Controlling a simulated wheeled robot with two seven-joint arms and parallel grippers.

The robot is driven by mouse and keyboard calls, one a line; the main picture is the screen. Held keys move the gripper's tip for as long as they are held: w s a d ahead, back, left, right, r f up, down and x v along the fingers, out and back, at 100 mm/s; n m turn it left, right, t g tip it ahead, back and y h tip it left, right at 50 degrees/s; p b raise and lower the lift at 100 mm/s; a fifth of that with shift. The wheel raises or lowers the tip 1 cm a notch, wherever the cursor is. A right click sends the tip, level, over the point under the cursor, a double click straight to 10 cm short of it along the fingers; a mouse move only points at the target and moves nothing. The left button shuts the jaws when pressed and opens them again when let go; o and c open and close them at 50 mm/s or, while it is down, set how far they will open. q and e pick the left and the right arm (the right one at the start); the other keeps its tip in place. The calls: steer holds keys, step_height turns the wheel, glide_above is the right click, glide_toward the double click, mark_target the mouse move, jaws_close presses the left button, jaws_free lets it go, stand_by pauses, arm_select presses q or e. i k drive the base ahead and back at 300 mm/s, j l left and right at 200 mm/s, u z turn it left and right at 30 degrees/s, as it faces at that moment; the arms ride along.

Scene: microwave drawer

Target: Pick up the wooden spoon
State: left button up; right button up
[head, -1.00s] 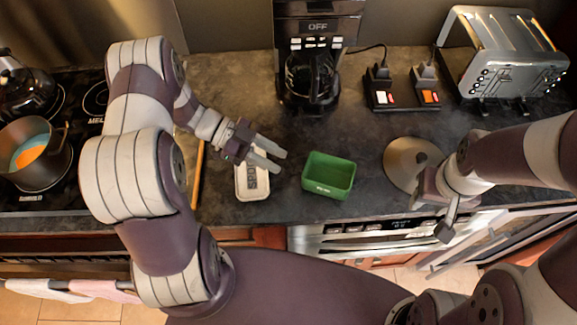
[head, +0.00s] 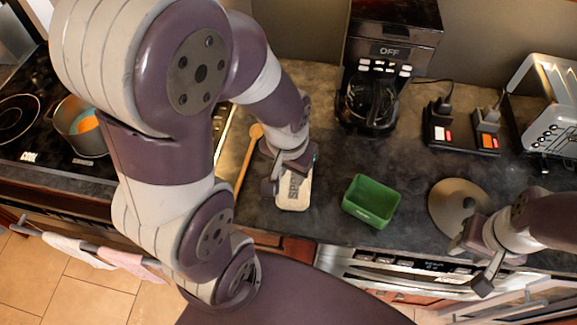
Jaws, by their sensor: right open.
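The wooden spoon (head: 246,163) lies on the dark counter in the head view, its round head toward the back and its handle running toward the counter's front edge. My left gripper (head: 268,178) is just right of the spoon, above a white container with dark lettering (head: 295,193). Its fingers are foreshortened, so I cannot tell whether they are open or touch the spoon. My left arm crosses close to the spoon and may hide part of it. My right gripper (head: 470,268) is open and empty near the counter's front edge at the right.
A green box (head: 371,201) stands right of the white container. A coffee maker (head: 385,60), a power strip (head: 462,133) and a toaster (head: 548,112) stand behind. A round disc (head: 458,207) lies at the right. A pot (head: 80,128) is on the stove at the left.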

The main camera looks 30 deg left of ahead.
mark_target(256, 131)
steer(key=j+u, duration=0.15)
steer(key=u, duration=0.2)
steer(key=k+j+u, duration=0.15)
steer(key=u, duration=0.25)
steer(key=j+u, duration=0.15)
steer(key=u, duration=1.35)
